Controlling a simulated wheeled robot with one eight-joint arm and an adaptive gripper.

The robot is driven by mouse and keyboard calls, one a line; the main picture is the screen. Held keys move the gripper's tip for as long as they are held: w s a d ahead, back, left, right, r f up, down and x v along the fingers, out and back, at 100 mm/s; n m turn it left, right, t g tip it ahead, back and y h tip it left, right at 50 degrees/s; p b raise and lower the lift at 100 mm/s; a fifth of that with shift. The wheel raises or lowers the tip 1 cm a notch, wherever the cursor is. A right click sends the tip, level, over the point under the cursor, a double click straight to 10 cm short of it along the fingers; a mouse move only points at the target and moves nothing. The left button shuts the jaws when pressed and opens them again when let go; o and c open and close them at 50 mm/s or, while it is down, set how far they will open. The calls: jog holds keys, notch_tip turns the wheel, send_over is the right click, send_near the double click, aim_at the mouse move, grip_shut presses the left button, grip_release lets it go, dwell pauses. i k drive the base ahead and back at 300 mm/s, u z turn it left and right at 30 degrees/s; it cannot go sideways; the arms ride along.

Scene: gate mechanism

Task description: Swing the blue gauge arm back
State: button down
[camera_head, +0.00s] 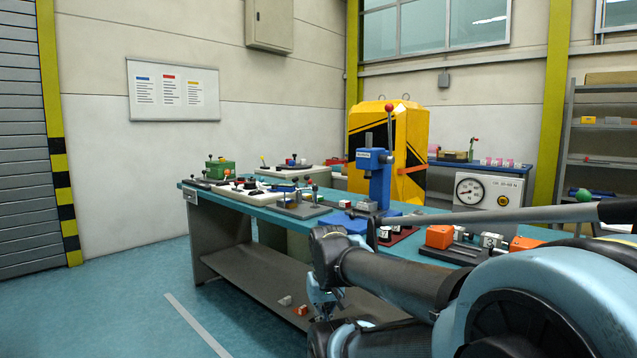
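A teal-topped workbench (250,207) carries several small devices and fixtures. I cannot tell for sure which part is the blue gauge arm. Small fixtures with black knobs (300,207) stand at the bench's middle, and one with a small blue part (289,193) lies behind them. A blue press (375,180) with a red-knobbed lever stands upright farther right. My arm reaches in from the lower right. My gripper (325,302) seems to hang low in front of the bench, apart from the devices. It is small and partly hidden by my arm, so its fingers are unclear.
Orange blocks (439,236) and a dark plate are on the bench's right, behind my arm. A lower shelf (255,270) holds small loose pieces. A yellow cabinet (413,140) and a dial box (487,190) stand behind. The floor at left is clear.

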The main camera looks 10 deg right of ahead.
aim_at(307, 177)
jog(key=z, duration=0.1)
jog(key=i, duration=1)
